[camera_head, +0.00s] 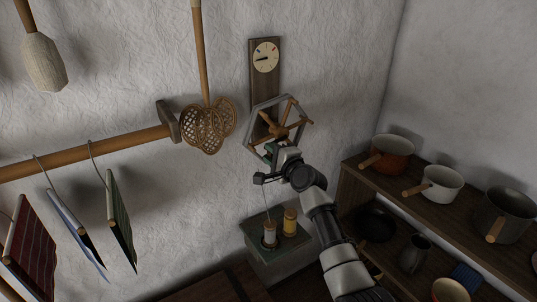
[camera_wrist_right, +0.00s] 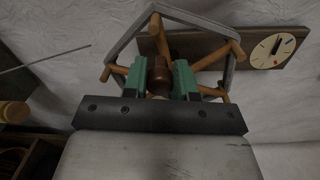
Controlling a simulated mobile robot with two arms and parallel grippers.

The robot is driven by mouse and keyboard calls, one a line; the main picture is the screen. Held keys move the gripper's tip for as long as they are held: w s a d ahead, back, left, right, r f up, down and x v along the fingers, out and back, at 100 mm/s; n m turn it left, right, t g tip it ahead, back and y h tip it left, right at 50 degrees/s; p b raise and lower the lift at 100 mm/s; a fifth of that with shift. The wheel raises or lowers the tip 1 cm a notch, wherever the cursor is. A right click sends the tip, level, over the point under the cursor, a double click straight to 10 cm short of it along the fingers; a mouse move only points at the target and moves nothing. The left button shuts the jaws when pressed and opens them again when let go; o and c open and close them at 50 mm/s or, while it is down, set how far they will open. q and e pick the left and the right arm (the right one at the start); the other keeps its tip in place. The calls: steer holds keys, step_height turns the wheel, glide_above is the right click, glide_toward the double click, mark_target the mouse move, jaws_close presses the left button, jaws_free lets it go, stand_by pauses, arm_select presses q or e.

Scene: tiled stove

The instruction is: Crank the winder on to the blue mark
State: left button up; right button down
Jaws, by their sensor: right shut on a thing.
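The winder (camera_head: 279,128) is a grey six-sided frame with wooden spokes, mounted on a dark wall board. A round pale dial (camera_head: 265,57) sits above it, its black needle pointing left in the head view. The dial also shows in the wrist view (camera_wrist_right: 273,50), where small red and blue marks lie near its rim, the needle apart from the blue one. My left gripper is out of view.
Shelves with pots (camera_head: 441,184) stand at right. A wooden rail (camera_head: 85,152) with hanging cloths is at left.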

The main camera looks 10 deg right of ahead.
steer(key=c, duration=0.9)
jaws_free()
steer(key=v, duration=1)
steer(key=shift+s+d+b, duration=0.2)
steer(key=shift+s+b, duration=0.15)
